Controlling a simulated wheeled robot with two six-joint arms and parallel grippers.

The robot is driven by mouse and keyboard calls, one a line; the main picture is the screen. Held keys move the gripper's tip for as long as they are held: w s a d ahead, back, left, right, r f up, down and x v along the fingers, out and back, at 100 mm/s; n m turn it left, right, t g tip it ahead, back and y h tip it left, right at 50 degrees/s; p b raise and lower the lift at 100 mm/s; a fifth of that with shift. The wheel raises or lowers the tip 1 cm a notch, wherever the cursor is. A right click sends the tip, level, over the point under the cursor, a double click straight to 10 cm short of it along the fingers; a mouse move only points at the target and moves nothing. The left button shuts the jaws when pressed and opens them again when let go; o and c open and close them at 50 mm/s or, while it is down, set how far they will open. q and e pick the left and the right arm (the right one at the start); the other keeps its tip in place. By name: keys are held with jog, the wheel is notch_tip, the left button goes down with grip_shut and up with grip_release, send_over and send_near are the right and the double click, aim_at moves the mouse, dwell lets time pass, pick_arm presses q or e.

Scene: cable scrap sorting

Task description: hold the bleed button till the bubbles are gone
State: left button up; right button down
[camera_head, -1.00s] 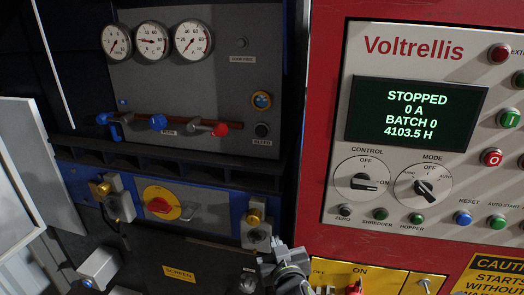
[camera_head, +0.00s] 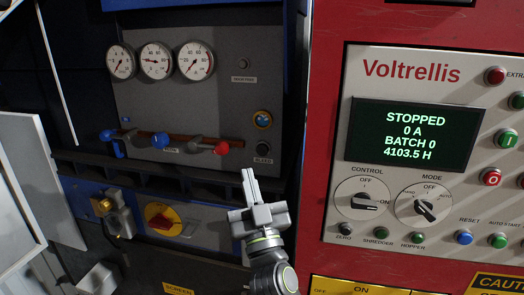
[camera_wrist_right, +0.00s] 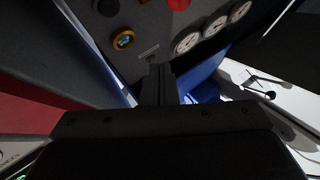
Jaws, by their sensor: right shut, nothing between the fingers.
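The bleed button (camera_head: 264,147) is a round black knob above the BLEED label, low on the right of the grey gauge panel. It also shows at the top edge of the right wrist view (camera_wrist_right: 107,7). Just above it in the head view is a round sight glass (camera_head: 263,118) with a brass ring and blue centre; it also shows in the wrist view (camera_wrist_right: 123,40). Bubbles are too small to tell. My right gripper (camera_head: 248,174) is shut and empty, fingers pointing up, below and slightly left of the button, not seen touching it. My left gripper is not in view.
Three gauges (camera_head: 157,60) sit upper left on the panel. A pipe with blue and red valve handles (camera_head: 221,148) runs left of the button. A dark ledge (camera_head: 130,172) juts below. The red Voltrellis cabinet (camera_head: 322,130) stands close on the right.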

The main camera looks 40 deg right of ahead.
aim_at(262, 149)
jog(key=shift+w+d+b, duration=0.6)
jog(key=shift+w+d, duration=0.85)
jog(key=shift+d, duration=0.25)
jog(key=shift+w+d+b, duration=0.55)
jog(key=shift+w+d, duration=0.9)
jog(key=shift+d, duration=0.25)
jog(key=shift+w+d+b, duration=0.25)
jog(key=shift+d+b, duration=0.05)
jog(key=shift+b, duration=0.1)
